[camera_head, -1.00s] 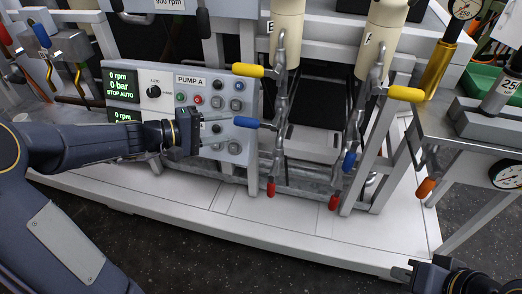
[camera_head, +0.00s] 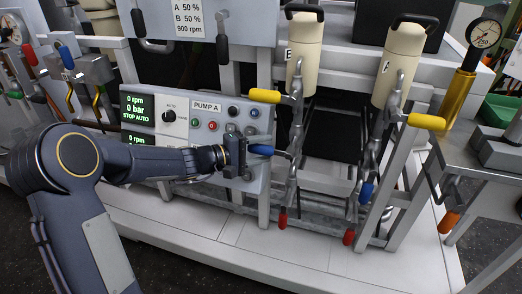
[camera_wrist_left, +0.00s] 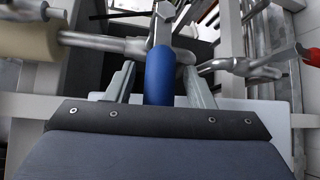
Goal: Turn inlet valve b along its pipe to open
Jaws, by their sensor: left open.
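The pipe under the cream canister marked B (camera_head: 303,52) carries a yellow lever (camera_head: 264,96), a blue lever (camera_head: 262,150) and a red lever (camera_head: 283,218). The blue lever sticks out to the left, across its pipe. My left gripper (camera_head: 248,155) is at the blue lever, in front of the pump panel. In the left wrist view the blue lever (camera_wrist_left: 160,76) lies between the two fingers, with a gap on each side. The left gripper is open. The lever's end is hidden by the gripper. My right gripper is not in view.
The PUMP A panel (camera_head: 208,133) is just behind and left of the left gripper. The pipe under canister A (camera_head: 398,68) has a yellow lever (camera_head: 426,122), a blue lever (camera_head: 366,193) hanging down and a red lever (camera_head: 349,237). A white base plate (camera_head: 245,240) runs below.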

